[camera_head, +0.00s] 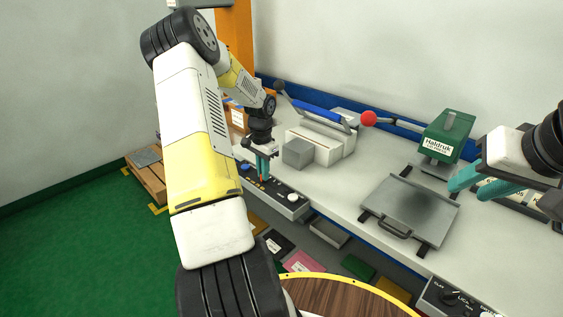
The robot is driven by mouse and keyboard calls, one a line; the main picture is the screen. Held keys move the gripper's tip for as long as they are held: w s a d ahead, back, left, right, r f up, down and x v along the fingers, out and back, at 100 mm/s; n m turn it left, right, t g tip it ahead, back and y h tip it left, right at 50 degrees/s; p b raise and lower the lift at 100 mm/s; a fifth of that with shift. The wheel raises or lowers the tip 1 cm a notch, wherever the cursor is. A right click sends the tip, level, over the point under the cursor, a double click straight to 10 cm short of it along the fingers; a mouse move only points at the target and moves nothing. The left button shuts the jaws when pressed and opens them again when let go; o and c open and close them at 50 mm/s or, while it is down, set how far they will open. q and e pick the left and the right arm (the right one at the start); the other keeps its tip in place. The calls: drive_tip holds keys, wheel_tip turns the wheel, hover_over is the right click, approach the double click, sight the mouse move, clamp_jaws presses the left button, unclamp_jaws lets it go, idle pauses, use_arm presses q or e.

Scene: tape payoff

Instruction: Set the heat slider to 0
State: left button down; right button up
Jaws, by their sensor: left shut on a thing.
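The control panel (280,198) is a dark box on the bench's front edge, left of the middle. It has a blue knob (246,167) at its left and a white knob (293,197) at its right. My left gripper (262,178) points down at the panel between these knobs, its teal fingers shut on a small reddish piece, which looks like the heat slider's handle. The fingers hide most of it, and the scale marks are too small to read. My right gripper (474,190) is over the bench at the right, its teal fingers apart and empty.
A grey block (297,153) and a sealer with a blue bar (318,112) stand just behind the panel. A grey hinged plate (408,210) lies on the bench, near a green Haldruk machine (447,135) and a red ball handle (369,118). A round wooden table (345,300) is in front.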

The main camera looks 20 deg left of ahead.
sight(274, 188)
use_arm(q)
drive_tip(key=shift+s+d, duration=0.35)
drive_tip(key=shift+d, duration=0.5)
drive_tip(key=shift+s+d, duration=0.3)
drive_tip(key=shift+d, duration=0.55)
drive_tip(key=shift+s+d, duration=0.35)
drive_tip(key=shift+d, duration=0.5)
drive_tip(key=c, duration=1.5)
unclamp_jaws()
drive_tip(key=shift+r, duration=3.95)
